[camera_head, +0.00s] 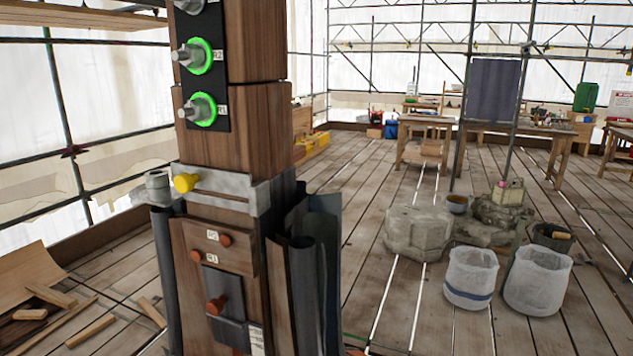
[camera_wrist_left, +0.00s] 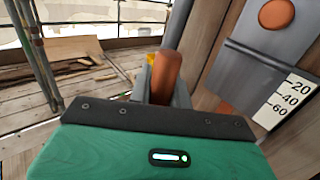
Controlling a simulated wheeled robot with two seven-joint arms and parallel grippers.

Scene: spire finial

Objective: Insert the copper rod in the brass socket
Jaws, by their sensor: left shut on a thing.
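The brass socket (camera_head: 185,182) is a yellow round piece on the grey metal band (camera_head: 240,190) around the wooden post, at its left front. In the left wrist view, my left gripper (camera_wrist_left: 163,92) is shut on the copper rod (camera_wrist_left: 166,75), whose rounded end points up and away from the green gripper body. The gripper is low beside the post, near a grey plate and a white scale marked 20, 40, 60. The rod's lower part is hidden. The head view does not clearly show this gripper or the held rod. My right gripper is in neither view.
Several copper-coloured pegs stick out of the post (camera_head: 255,125), one through a grey plate (camera_head: 224,292). Green-ringed bolts (camera_head: 200,108) sit above. Wood scraps (camera_head: 50,295) lie at left; white buckets (camera_head: 471,277) stand at right.

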